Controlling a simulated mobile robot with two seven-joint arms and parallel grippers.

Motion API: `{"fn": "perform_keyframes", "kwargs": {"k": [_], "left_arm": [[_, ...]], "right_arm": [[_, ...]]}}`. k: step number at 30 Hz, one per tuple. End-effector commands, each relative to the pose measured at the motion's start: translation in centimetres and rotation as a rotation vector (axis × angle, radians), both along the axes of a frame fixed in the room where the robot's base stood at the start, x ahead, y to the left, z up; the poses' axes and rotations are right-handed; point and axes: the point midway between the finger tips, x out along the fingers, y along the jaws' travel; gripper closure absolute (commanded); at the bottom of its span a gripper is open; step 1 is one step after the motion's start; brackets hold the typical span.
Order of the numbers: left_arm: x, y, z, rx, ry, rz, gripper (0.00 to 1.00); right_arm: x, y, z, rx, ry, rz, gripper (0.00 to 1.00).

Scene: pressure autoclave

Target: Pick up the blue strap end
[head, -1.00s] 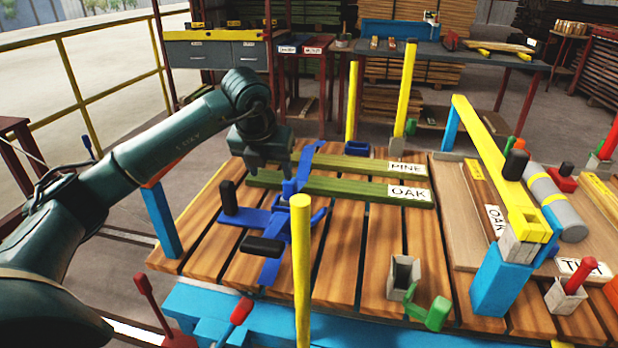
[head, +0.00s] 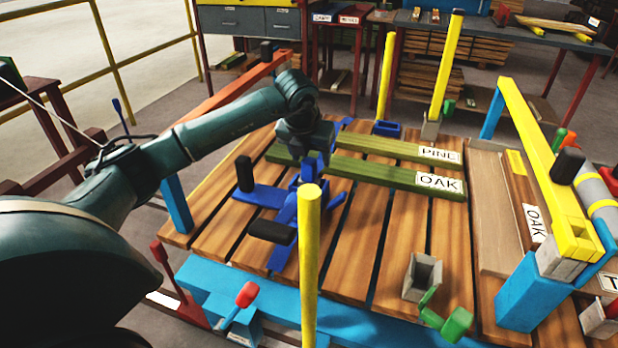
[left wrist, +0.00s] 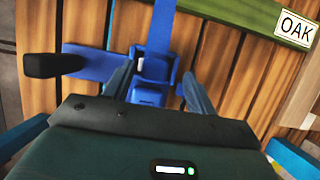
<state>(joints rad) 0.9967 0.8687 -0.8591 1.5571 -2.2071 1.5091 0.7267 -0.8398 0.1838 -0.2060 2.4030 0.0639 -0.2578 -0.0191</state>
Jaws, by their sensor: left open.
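A blue strap (head: 283,255) with a raised blue buckle-like part lies on the slatted wooden table (head: 385,265). In the left wrist view the blue strap (left wrist: 161,25) runs up from the blue buckle (left wrist: 150,97). My left gripper (head: 312,165) is over the buckle, beside the near end of the green boards, and hides part of the strap. In the left wrist view its open fingers (left wrist: 157,80) stand on either side of the buckle; whether they touch it I cannot tell. My right gripper is not in view.
A yellow post (head: 309,265) rises in front of the strap. Black-handled blue levers (head: 270,232) stick out beside the buckle. Green boards labelled PINE (head: 385,146) and OAK (head: 390,178) lie behind. A grey open holder (head: 422,278) stands at right. Bare slats lie between.

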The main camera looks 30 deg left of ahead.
Motion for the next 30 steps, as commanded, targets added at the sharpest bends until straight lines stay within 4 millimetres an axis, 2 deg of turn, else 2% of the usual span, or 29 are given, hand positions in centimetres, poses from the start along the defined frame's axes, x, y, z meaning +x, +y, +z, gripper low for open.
{"fn": "perform_keyframes", "kwargs": {"k": [3, 7, 17, 30], "left_arm": [[0.4, 0.6, -2.0, 0.000, 0.004, 0.002, 0.44], [1.0, 0.9, -3.6, 0.001, 0.003, 0.002, 0.44], [1.4, 1.0, -4.3, 0.001, 0.001, 0.000, 0.44], [1.3, 1.0, -4.2, 0.001, 0.001, 0.000, 0.79]], "right_arm": [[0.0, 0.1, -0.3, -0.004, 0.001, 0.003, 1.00], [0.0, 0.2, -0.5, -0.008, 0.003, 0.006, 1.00], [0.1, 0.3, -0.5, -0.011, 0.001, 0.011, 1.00], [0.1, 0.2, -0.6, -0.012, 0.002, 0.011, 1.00]]}}
